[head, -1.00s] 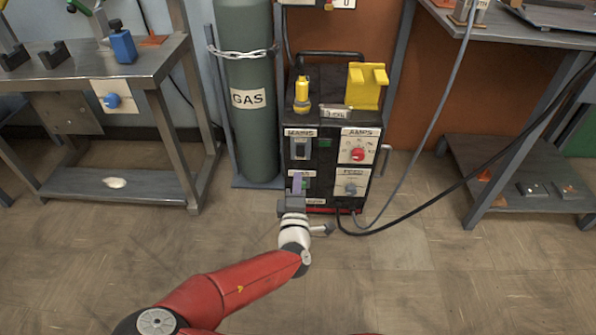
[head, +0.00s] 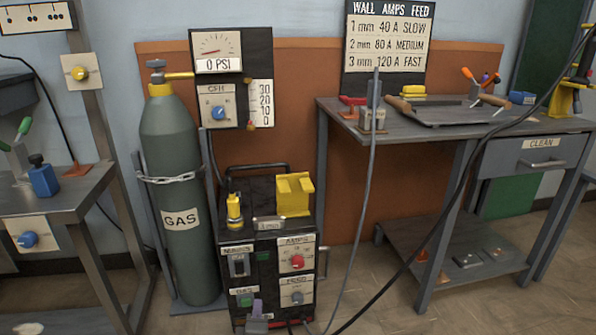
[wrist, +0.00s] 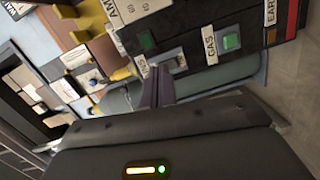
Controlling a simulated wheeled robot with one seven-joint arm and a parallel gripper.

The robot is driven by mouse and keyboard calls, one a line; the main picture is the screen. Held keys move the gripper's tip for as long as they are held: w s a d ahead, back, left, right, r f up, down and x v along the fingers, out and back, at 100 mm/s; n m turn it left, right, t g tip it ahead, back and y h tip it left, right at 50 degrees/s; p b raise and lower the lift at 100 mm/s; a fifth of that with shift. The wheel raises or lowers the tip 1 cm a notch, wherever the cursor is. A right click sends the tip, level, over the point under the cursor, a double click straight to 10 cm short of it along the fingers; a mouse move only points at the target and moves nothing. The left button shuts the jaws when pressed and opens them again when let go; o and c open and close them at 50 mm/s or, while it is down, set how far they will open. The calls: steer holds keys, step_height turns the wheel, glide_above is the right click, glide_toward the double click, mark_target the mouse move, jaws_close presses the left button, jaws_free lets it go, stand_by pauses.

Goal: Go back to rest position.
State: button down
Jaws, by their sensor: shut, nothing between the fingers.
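My gripper (head: 257,308) shows at the bottom edge of the head view, in front of the lower left of the black welding machine (head: 265,222). Its purple-grey fingers are together and hold nothing; they also show in the wrist view (wrist: 156,88). The fingertips appear close to the machine's front panel, near the green GAS switch (head: 245,299). That GAS switch also shows in the wrist view (wrist: 231,41), right of the fingers and uncovered. I cannot tell whether the fingertips touch the panel. The rest of my arm is out of the head view.
A green gas cylinder (head: 182,240) is chained left of the machine. A metal table (head: 70,200) stands at far left, a workbench (head: 440,128) at right. A grey hose (head: 362,190) and black cable (head: 462,175) run from the machine. Floor (head: 385,318) is clear at lower right.

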steer(key=d+m+g+h+p, duration=0.2)
steer(key=d+m+g+p, duration=0.1)
steer(key=d+m+g, duration=0.65)
steer(key=s+d+r+m+g+y+p, duration=0.1)
steer(key=s+d+r+m+y+p, duration=0.25)
steer(key=r, duration=0.55)
steer(key=s+d+r+m+g+h, duration=0.1)
steer(key=s+d+r+m, duration=0.1)
steer(key=s+d+r, duration=0.6)
steer(key=s+d+r+m+h+p, duration=0.2)
steer(key=s+d+r, duration=0.4)
steer(key=s+r, duration=0.5)
steer(key=shift+r, duration=0.7)
